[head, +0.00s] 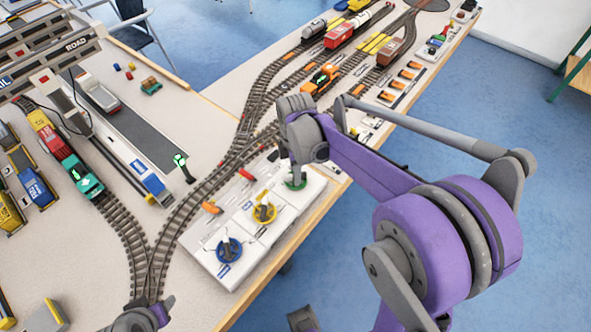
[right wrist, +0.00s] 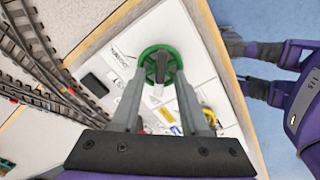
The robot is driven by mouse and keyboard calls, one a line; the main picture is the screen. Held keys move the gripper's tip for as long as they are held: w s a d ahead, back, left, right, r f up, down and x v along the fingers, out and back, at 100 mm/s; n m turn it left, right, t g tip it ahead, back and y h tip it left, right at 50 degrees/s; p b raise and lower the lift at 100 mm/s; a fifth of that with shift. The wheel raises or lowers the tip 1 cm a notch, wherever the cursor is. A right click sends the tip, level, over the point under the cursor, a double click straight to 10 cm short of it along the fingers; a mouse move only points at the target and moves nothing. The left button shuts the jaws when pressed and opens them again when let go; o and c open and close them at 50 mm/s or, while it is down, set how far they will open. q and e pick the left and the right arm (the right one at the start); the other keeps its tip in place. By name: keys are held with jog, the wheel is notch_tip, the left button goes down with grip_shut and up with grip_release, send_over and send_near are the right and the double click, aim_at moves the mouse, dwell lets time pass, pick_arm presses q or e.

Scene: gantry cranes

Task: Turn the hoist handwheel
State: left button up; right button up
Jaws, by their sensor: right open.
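Three handwheels sit in a row on a white panel (head: 205,243) at the table's front edge: a blue one (head: 229,250), a yellow one (head: 264,212) and a green one (head: 303,184). I cannot read which is labelled hoist. My right gripper (head: 296,178) is over the green wheel and partly hides it. In the right wrist view, my right gripper (right wrist: 160,78) is open, its fingertips at either side of the green wheel (right wrist: 158,52); contact cannot be told. The yellow wheel (right wrist: 209,116) is partly hidden there by a finger. My left gripper (head: 140,314) shows partly at the bottom edge.
Model tracks (head: 195,200) run close behind the panel. A gantry crane (head: 55,85) and container wagons (head: 65,150) are at left.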

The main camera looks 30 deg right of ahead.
notch_tip(320, 180, up, 11)
jog(key=p, duration=0.1)
jog(key=shift+f, duration=0.2)
dwell(2.3)
